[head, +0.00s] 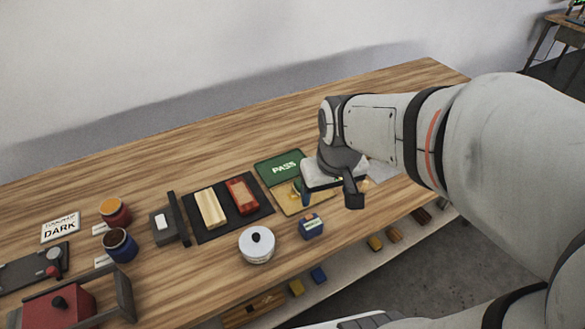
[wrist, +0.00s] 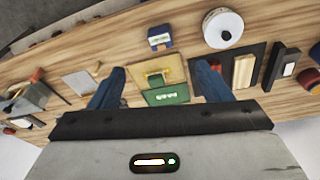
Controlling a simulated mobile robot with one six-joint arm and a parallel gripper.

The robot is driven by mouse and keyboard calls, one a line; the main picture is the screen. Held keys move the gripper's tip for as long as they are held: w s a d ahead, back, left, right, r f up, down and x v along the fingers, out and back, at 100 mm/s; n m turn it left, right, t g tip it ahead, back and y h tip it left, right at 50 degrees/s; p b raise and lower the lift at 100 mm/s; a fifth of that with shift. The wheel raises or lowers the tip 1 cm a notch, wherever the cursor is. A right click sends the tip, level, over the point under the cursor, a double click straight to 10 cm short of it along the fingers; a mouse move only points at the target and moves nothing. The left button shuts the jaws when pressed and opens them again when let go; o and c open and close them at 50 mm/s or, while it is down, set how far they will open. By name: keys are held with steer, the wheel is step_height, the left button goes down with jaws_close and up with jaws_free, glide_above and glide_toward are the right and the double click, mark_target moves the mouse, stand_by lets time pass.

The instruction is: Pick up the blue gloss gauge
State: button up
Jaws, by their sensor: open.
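The blue gloss gauge (head: 311,226) is a small blue block with a pale display face. It stands on the wooden table to the right of a white round pot. In the wrist view the gauge (wrist: 159,40) is near the top centre, beyond my fingertips. My gripper (wrist: 161,70) is open and empty, with its two blue fingers spread over the green and tan cards. In the head view my gripper (head: 303,192) is partly hidden behind its own wrist, above the cards and apart from the gauge.
The white lidded pot (head: 257,245) stands close to the gauge's left. The green PASS card (head: 277,167) lies behind it. A black tray (head: 212,231) holds a cream block and a red block. Dark and orange jars (head: 120,247) stand farther left. The table's front edge is near the gauge.

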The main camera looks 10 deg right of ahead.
mark_target(311, 222)
steer(key=shift+o, duration=0.6)
steer(key=w+f, duration=0.3)
steer(key=f, duration=0.2)
steer(key=w+f+n+g, duration=0.1)
steer(key=w+f, duration=0.2)
steer(key=f, duration=0.2)
steer(key=w+f+n+g+b, duration=0.1)
steer(key=w+f, duration=0.2)
steer(key=f, duration=0.2)
steer(key=shift+f, duration=0.3)
steer(key=shift+s+f+p, duration=0.1)
steer(key=shift+f+p, duration=0.55)
steer(key=shift+f, duration=3.45)
steer(key=c, duration=1.3)
steer(key=shift+o, duration=0.2)
steer(key=shift+r, duration=0.1)
